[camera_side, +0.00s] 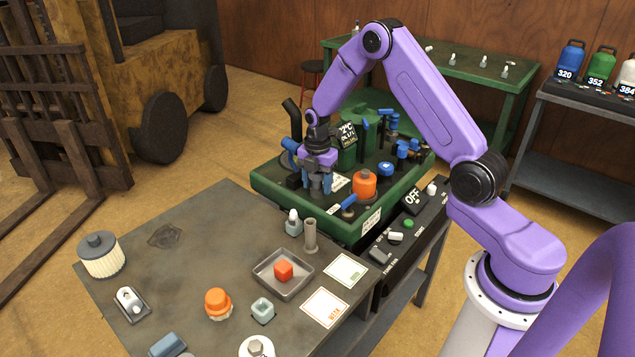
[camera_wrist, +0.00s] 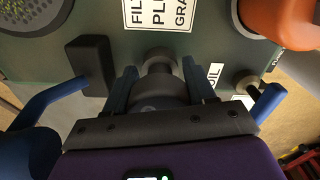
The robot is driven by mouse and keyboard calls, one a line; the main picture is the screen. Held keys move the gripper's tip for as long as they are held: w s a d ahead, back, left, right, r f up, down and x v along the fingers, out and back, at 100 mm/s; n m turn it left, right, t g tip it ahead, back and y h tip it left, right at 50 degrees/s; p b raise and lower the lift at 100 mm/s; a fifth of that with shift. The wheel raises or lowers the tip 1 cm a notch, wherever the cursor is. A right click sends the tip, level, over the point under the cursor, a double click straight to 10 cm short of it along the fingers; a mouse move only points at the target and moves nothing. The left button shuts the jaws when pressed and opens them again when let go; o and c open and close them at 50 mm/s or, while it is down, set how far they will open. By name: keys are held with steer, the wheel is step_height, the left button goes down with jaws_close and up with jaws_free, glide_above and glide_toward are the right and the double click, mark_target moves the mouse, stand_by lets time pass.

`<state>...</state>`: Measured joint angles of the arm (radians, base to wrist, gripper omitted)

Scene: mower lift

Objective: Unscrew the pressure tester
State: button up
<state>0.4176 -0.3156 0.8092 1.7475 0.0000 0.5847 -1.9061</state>
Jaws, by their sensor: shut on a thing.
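My gripper (camera_side: 319,184) points down over the left front part of the green machine (camera_side: 277,193). In the wrist view my gripper (camera_wrist: 158,92) has its two bluish fingers on either side of a dark grey round part (camera_wrist: 158,62) and is shut on it. This part appears to be the pressure tester; it stands at the green deck, and its lower end and thread are hidden. In the side view my fingers mostly cover it.
An orange cap (camera_side: 363,186) and a blue-handled lever (camera_side: 340,204) are close to my gripper. A black control box (camera_side: 412,203) reads OFF. The grey table (camera_side: 185,270) in front holds a filter (camera_side: 101,256), an orange cap (camera_side: 218,303) and a tray (camera_side: 265,287) with a red cube.

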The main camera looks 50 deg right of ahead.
mark_target(317, 173)
steer(key=shift+n, duration=1.1)
steer(key=n, duration=0.4)
steer(key=shift+r, duration=0.2)
steer(key=shift+r, duration=1.35)
steer(key=shift+r, duration=2.5)
